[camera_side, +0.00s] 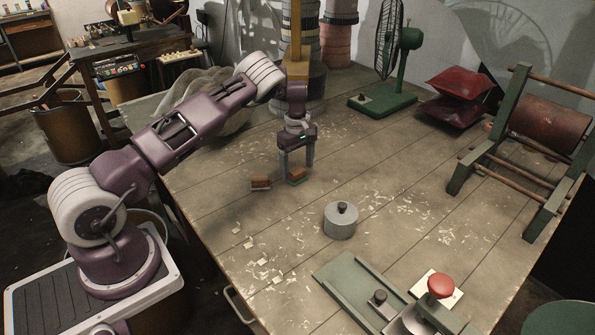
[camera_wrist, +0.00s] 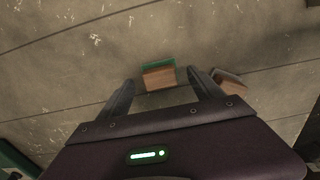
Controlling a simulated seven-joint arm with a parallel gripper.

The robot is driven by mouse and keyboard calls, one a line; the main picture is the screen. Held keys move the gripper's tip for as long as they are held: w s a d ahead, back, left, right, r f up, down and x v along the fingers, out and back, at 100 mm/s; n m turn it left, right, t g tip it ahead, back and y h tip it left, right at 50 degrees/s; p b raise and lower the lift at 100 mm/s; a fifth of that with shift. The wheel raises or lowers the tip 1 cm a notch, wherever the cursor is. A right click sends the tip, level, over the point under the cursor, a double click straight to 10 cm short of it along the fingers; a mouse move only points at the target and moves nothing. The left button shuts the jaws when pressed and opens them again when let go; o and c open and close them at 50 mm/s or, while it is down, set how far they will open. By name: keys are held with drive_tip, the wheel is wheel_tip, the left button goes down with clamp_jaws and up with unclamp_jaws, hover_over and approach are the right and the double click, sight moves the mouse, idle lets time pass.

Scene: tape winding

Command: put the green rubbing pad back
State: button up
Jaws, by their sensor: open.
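The green rubbing pad (camera_side: 297,176) is a small wooden block with a green layer along one side, lying on the table (camera_side: 220,205). In the wrist view the pad (camera_wrist: 159,76) shows between and just beyond my fingertips. My gripper (camera_side: 297,165) points down at the pad with its fingers apart, one on each side in the picture. In the wrist view my gripper (camera_wrist: 160,80) is open and holds nothing. I cannot tell whether a finger touches the pad.
A second wooden block (camera_side: 260,183) with a grey layer lies close to the left; it shows right of my fingers in the wrist view (camera_wrist: 228,82). A grey cylindrical weight (camera_side: 340,222), green plate (camera_side: 345,283), red button (camera_side: 440,285), fan (camera_side: 385,100) and roller frame (camera_side: 480,150) stand further off.

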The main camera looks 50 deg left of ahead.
wheel_tip(320, 180, up, 10)
wheel_tip(320, 180, up, 13)
drive_tip(key=m+t+h, duration=0.1)
drive_tip(key=m+t, duration=0.1)
drive_tip(key=m, duration=0.1)
hover_over(297, 170)
drive_tip(key=s+d, duration=0.4)
drive_tip(key=d, duration=0.2)
drive_tip(key=s+d+r+m+t, duration=0.1)
drive_tip(key=s+d+r+m, duration=0.3)
drive_tip(key=s+d+r, duration=0.55)
drive_tip(key=s+d+m+t, duration=0.1)
drive_tip(key=s+d+m, duration=0.1)
drive_tip(key=s, duration=0.5)
drive_tip(key=s+d+m, duration=0.3)
drive_tip(key=s+m, duration=0.2)
drive_tip(key=s, duration=0.3)
drive_tip(key=s+d+m+t+y, duration=0.1)
drive_tip(key=s+d+m, duration=0.1)
drive_tip(key=s+m, duration=0.2)
drive_tip(key=s, duration=0.3)
drive_tip(key=shift+s+d+f+t, duration=0.15)
drive_tip(key=shift+s+f+t, duration=0.15)
drive_tip(key=shift+s+f, duration=0.05)
